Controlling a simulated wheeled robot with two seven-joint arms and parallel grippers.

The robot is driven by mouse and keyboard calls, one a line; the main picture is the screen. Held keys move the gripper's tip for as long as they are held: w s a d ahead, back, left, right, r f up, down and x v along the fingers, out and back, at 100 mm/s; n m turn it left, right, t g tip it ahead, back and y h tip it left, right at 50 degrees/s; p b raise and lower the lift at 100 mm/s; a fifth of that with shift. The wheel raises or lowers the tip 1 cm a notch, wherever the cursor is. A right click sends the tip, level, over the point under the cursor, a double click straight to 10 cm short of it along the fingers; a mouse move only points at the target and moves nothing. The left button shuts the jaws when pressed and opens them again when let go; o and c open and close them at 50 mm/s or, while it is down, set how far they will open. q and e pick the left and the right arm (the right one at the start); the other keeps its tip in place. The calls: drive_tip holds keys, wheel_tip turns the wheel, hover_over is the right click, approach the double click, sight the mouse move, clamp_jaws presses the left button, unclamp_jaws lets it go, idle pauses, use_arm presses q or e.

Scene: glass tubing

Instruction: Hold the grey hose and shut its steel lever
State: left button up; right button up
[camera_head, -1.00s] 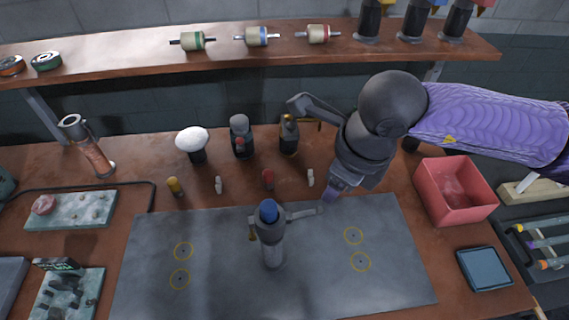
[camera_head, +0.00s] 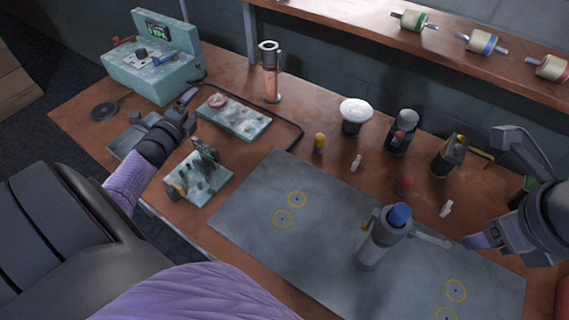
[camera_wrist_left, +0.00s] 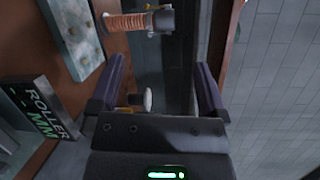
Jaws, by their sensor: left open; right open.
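A grey upright cylinder (camera_head: 375,245) with a blue cap stands on the dark grey mat (camera_head: 250,220). A steel-coloured lever (camera_head: 430,239) sticks out sideways from its upper part, toward the right. I cannot tell for sure whether this cylinder is the grey hose; a dark thin hose (camera_head: 299,130) also curves over the table behind the mat. My right gripper (camera_head: 478,241) is open, its purple fingertip just right of the lever's end with a small gap. My left gripper (camera_head: 168,108) is open and empty at the left; its two fingers (camera_wrist_left: 158,88) stand wide apart in the wrist view.
A teal machine (camera_head: 150,65), a pale slab (camera_head: 235,117) and a small roller block (camera_head: 200,177) lie near my left gripper. Several bottles and small pieces line the mat's back edge, with a copper-coloured tube (camera_head: 270,75) behind. The mat's left half is clear.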

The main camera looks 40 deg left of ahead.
use_arm(q)
drive_tip(key=w+d+r+m+h, duration=0.35)
drive_tip(key=d+m+h, duration=0.2)
drive_tip(key=d, duration=0.25)
drive_tip(key=w+d+r+m+h, duration=0.35)
drive_tip(key=d+m+h, duration=0.2)
drive_tip(key=d, duration=0.35)
drive_tip(key=w+d+r+m+h, duration=0.2)
drive_tip(key=w+d+m+h, duration=0.3)
drive_tip(key=d, duration=0.3)
drive_tip(key=m+g+y, duration=0.6)
drive_tip(key=m+g, duration=1)
drive_tip(key=m, duration=0.4)
hover_over(368, 225)
drive_tip(key=a, duration=0.4)
wheel_tip(368, 225, down, 2)
drive_tip(key=x, duration=1)
drive_tip(key=shift+w+d, duration=0.2)
drive_tip(key=shift+w, duration=0.1)
drive_tip(key=shift+r, duration=0.1)
clamp_jaws()
